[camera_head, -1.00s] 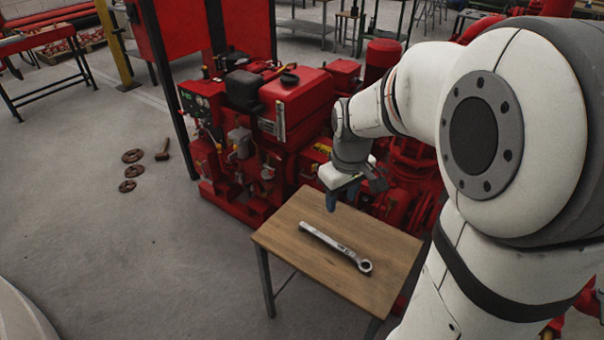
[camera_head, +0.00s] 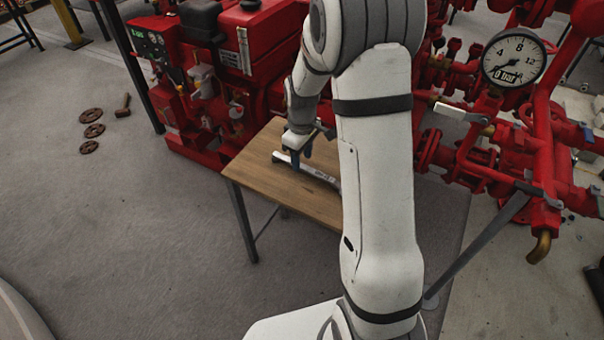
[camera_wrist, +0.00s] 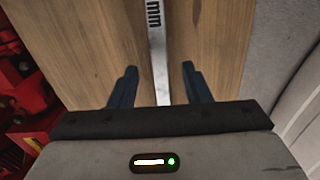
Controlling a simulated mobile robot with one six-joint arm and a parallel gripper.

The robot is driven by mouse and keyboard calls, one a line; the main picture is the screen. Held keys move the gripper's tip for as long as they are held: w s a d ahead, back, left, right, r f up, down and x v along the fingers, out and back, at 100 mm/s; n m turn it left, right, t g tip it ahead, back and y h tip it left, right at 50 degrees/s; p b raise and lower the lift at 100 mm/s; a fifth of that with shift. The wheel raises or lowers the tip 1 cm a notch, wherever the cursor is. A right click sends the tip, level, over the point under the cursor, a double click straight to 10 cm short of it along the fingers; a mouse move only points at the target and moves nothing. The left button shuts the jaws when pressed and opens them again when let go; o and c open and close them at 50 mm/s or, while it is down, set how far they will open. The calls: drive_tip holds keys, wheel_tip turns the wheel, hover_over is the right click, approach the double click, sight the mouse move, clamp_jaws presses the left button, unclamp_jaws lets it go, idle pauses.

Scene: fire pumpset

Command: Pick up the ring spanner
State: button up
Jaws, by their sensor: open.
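The silver ring spanner (camera_head: 312,171) lies on the wooden table (camera_head: 257,181). Its far right part, with the ring end, is hidden behind my arm in the head view. My gripper (camera_head: 301,162) is above the spanner, close to its left part. In the wrist view the two dark blue fingers of my gripper (camera_wrist: 158,86) are apart, one on each side of the spanner shaft (camera_wrist: 157,50). Letters "mm" show on the shaft. The fingers do not appear to touch it. How high the fingertips are above the table I cannot tell.
A red pump engine (camera_head: 215,75) stands right behind the table. Red pipework with a pressure gauge (camera_head: 513,58) stands on the right. Several rusty rings (camera_head: 92,130) and a hammer (camera_head: 123,106) lie on the floor at left. The floor in front is clear.

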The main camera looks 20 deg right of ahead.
wheel_tip(320, 180, down, 3)
drive_tip(key=shift+r, duration=0.2)
drive_tip(key=shift+c, duration=0.3)
clamp_jaws()
